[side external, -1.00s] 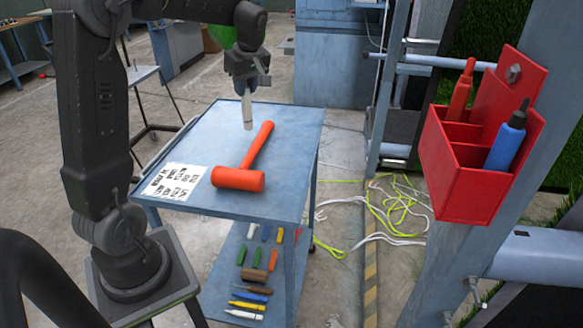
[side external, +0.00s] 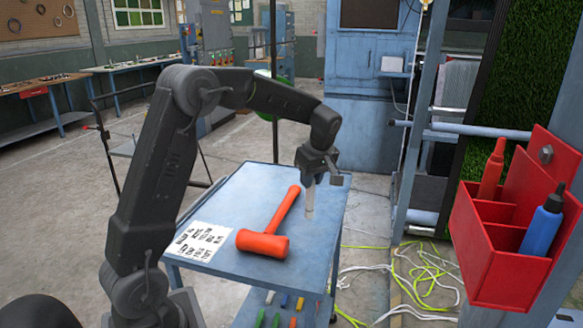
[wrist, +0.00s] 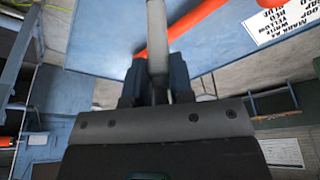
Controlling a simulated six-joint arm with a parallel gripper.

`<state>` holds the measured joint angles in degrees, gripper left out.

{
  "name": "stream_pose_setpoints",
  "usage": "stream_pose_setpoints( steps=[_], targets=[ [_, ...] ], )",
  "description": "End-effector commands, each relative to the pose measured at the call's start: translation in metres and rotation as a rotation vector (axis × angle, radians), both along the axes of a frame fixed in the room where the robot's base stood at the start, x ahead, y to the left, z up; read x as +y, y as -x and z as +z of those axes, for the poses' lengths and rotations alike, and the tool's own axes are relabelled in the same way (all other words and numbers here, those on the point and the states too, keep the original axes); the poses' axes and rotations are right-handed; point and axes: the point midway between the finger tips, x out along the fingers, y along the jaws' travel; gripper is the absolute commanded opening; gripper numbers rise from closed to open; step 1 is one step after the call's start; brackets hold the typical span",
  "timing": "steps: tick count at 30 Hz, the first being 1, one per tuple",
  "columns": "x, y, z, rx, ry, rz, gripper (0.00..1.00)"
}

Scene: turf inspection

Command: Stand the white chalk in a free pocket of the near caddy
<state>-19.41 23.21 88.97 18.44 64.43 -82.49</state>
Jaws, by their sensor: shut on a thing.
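My gripper (side external: 310,180) is shut on the white chalk (side external: 309,200), which hangs close to upright over the right side of the blue cart top. The wrist view also shows the chalk (wrist: 157,45) between the fingers of my gripper (wrist: 156,85). The near caddy (side external: 497,262) is a red box fixed to a blue post at the right, clear of my gripper. It holds a red marker (side external: 491,172) in a back-left pocket and a blue bottle (side external: 541,228) at the right. A pocket at the front left looks empty; its floor is hidden.
An orange mallet (side external: 262,243) lies on the cart top (side external: 240,197), left of the chalk. A printed sheet (side external: 200,241) lies at the cart's left. Several coloured sticks (side external: 277,319) show on the lower shelf. Yellow and white cords (side external: 420,275) lie on the floor between cart and caddy.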

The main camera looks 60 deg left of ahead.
Motion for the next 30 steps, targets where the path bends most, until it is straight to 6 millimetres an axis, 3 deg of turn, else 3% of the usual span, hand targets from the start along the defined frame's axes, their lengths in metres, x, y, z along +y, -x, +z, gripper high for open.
stream_pose_setpoints(
  steps=[3,10,27,28,30],
  targets=[
    [-0.016,-0.018,-0.015,0.002,0.000,-0.004,0.00],
    [-0.015,-0.017,-0.044,0.001,0.001,0.001,0.00],
    [-0.015,-0.017,-0.054,0.000,0.001,0.000,0.00],
    [-0.015,-0.017,-0.054,0.000,0.001,0.000,0.23],
    [-0.015,-0.017,-0.053,0.000,0.001,0.000,0.30]
  ],
)
